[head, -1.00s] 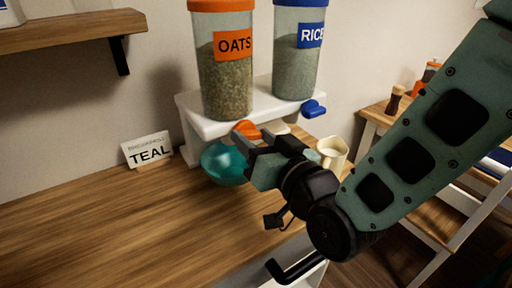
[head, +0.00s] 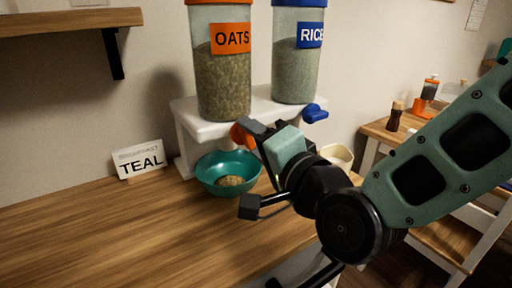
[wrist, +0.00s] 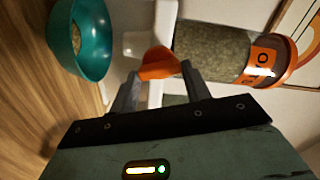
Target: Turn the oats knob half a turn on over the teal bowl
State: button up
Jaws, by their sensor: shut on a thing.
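The clear oats canister (head: 224,80) with its orange label stands on the white dispenser stand. Its orange knob (head: 239,135) sits at the front of the stand below it, partly hidden by my gripper. My gripper (head: 253,138) is shut on the knob. In the wrist view the knob (wrist: 159,64) lies between the two fingertips (wrist: 160,75). The teal bowl (head: 211,180) stands on the wooden counter under the oats outlet, upright. A small heap of oats (head: 230,181) lies in it. The bowl also shows in the wrist view (wrist: 97,45).
The rice canister (head: 295,65) with its blue knob (head: 314,113) is just right of the oats. A TEAL sign (head: 140,160) stands left of the bowl. The counter's left front is clear.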

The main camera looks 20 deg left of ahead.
jog(key=m+b, duration=0.1)
jog(key=m, duration=0.3)
jog(key=shift+f+m, duration=0.1)
jog(key=shift+m, duration=0.2)
dwell(0.3)
jog(key=o, duration=1)
